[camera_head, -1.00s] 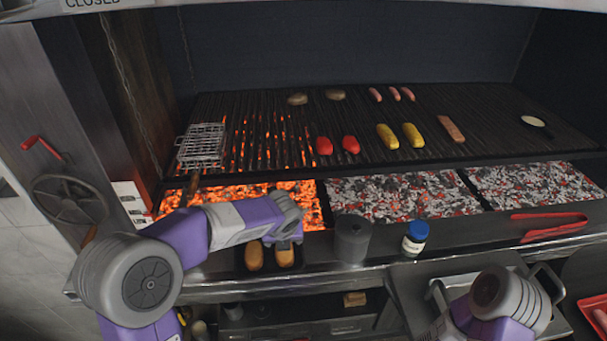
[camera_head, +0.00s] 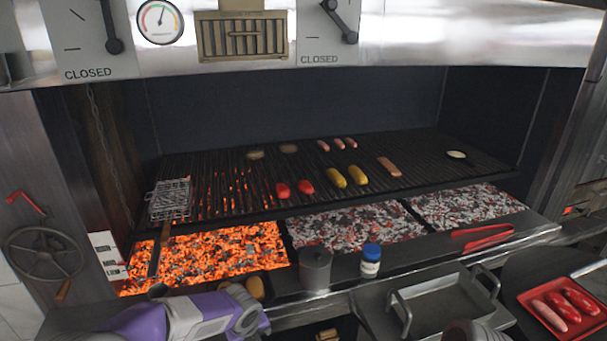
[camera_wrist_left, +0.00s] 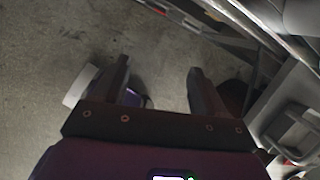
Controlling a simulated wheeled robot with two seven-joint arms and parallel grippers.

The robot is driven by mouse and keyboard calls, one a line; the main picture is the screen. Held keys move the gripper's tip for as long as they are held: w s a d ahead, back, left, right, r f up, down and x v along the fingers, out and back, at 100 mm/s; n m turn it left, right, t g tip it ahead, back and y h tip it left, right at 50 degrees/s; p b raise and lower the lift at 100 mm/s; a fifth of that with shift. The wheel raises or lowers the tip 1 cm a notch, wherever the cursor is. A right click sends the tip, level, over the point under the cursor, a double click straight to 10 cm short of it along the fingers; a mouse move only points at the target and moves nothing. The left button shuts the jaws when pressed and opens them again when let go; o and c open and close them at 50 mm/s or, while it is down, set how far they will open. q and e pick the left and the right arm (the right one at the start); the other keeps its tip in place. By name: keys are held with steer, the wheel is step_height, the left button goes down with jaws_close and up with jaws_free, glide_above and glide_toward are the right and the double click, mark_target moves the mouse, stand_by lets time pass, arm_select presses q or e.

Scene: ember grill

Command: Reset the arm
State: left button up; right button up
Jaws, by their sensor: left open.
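My left arm comes in at the bottom left of the head view, low in front of the counter. Its fingertips are not visible in the head view. In the left wrist view my left gripper (camera_wrist_left: 160,85) is open and empty, its two dark fingers apart over the grey floor. My right gripper is not in view; only a grey rounded part of my right arm shows at the bottom edge of the head view.
The grill grate (camera_head: 330,170) holds sausages, peppers and a wire basket (camera_head: 170,200). Hot coals (camera_head: 215,255) glow below. A grey canister (camera_head: 316,270), a blue-lidded jar (camera_head: 371,262), red tongs (camera_head: 482,237), a metal tray (camera_head: 445,305) and a red tray (camera_head: 528,296) line the front.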

arm_select(q)
steer(key=s+d+f+n+g+h, duration=0.1)
steer(key=s+f+n+h, duration=0.1)
steer(key=s+f+n, duration=0.9)
steer(key=s+d+f+n+g+h, duration=0.1)
steer(key=s+d+f+n+h, duration=0.1)
steer(key=s+f+n, duration=0.9)
step_height(320, 180, down, 3)
steer(key=n, duration=1)
steer(key=shift+r+g, duration=0.2)
steer(key=shift+g, duration=0.2)
steer(key=shift+s+d, duration=0.1)
